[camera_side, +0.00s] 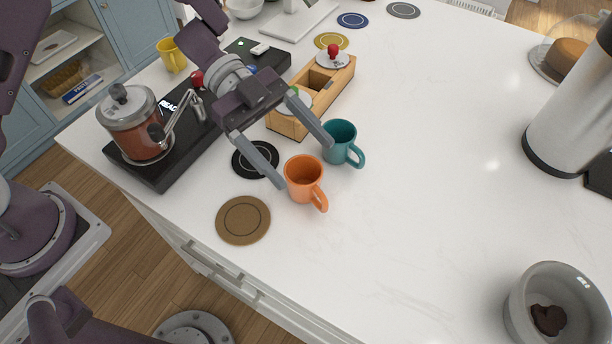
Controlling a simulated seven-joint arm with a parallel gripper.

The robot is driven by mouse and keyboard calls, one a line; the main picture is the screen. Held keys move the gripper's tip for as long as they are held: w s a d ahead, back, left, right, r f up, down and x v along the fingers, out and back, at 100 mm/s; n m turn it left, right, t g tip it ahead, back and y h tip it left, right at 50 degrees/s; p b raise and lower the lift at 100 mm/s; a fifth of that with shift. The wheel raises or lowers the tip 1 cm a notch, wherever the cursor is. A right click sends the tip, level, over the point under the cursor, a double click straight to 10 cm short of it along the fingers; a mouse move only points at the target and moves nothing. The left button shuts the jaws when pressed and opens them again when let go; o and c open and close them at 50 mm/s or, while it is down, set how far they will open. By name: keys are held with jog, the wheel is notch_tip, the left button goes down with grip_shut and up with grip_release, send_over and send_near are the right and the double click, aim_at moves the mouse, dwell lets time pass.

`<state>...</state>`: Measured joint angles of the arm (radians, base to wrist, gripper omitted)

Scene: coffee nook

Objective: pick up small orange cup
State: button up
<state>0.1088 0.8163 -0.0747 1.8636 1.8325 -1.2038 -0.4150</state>
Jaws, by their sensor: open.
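The small orange cup (304,181) stands upright on the white counter, its handle toward the lower right. My gripper (305,163) is open, with its two fingers spread apart. The left fingertip is close to the orange cup's left rim, and the right fingertip ends by the teal cup, above and right of the orange one. I cannot tell whether either finger touches a cup. Nothing is held between the fingers.
The teal cup (340,143) stands close behind the orange cup. A brown coaster (243,220) and black coaster (256,160) lie to the left. A wooden box (337,80) stands behind. A grey bin (558,310) is at lower right. The counter's right middle is clear.

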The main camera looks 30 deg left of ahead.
aim_at(290, 162)
notch_tip(290, 162, down, 4)
jog(key=shift+f, duration=0.2)
jog(key=x, duration=0.5)
jog(key=shift+w+r, duration=0.1)
jog(key=c, duration=1.6)
notch_tip(290, 162, up, 10)
jog(key=shift+r, duration=0.1)
jog(key=w+a+r+n+t+y, duration=0.3)
jog(key=w+a+n+t, duration=0.3)
jog(key=w+n+t, duration=0.15)
jog(key=w+a+r+n+t+y, duration=0.45)
jog(key=w+n+t, duration=0.25)
jog(key=w, duration=0.2)
jog(key=w+a+f+n+t+y, duration=0.15)
jog(key=a+n+y, duration=0.45)
jog(key=a, duration=1.3)
jog(key=s+m+h, duration=0.1)
jog(key=s, duration=0.1)
jog(key=s+f+m+h, duration=0.1)
jog(key=s+h, duration=0.1)
jog(key=s, duration=0.1)
jog(key=s+a+m+h, duration=0.1)
jog(key=s, duration=0.2)
jog(key=shift+f, duration=0.2)
